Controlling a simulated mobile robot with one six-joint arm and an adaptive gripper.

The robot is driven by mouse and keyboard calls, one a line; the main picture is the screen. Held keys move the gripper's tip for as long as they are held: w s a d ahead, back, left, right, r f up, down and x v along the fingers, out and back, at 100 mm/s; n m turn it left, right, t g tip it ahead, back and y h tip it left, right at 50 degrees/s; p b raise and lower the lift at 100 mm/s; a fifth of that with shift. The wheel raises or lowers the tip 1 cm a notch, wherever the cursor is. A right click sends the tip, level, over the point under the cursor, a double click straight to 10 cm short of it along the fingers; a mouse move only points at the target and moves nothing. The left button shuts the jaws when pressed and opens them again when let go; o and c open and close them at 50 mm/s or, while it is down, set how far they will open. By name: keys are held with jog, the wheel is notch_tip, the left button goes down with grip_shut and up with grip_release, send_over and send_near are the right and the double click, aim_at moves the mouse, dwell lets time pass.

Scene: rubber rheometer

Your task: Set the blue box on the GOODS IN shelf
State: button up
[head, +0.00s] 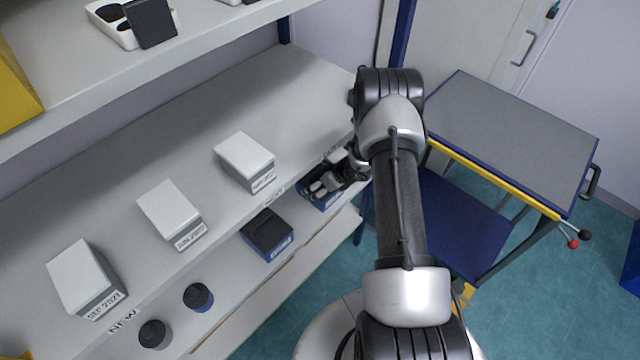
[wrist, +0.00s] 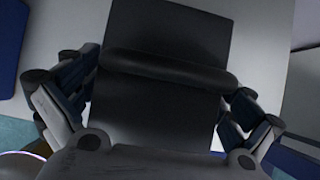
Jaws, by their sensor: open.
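A blue box with a dark top (head: 318,201) sits on the lower shelf at the right, partly hidden by my gripper. My gripper (head: 328,184) is open over this box. In the wrist view the dark box top (wrist: 170,40) lies between the spread fingers of my gripper (wrist: 150,105), with a dark rounded bar across it. I cannot tell whether the fingers touch its sides. A second blue box with a dark top (head: 267,233) stands to the left on the same lower shelf. I see no readable GOODS IN label.
White boxes with date labels (head: 245,160) stand on the shelf above (head: 130,150), whose edge reads NEW. Two dark round pots (head: 198,297) stand on the lower shelf. A higher shelf (head: 190,45) overhangs. A grey-topped cart (head: 510,135) with a blue lower deck stands at the right.

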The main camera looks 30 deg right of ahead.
jog(key=p+v, duration=0.1)
jog(key=v, duration=0.5)
jog(key=shift+s+r+p, duration=0.1)
jog(key=shift+r+p, duration=0.15)
jog(key=shift+p, duration=0.1)
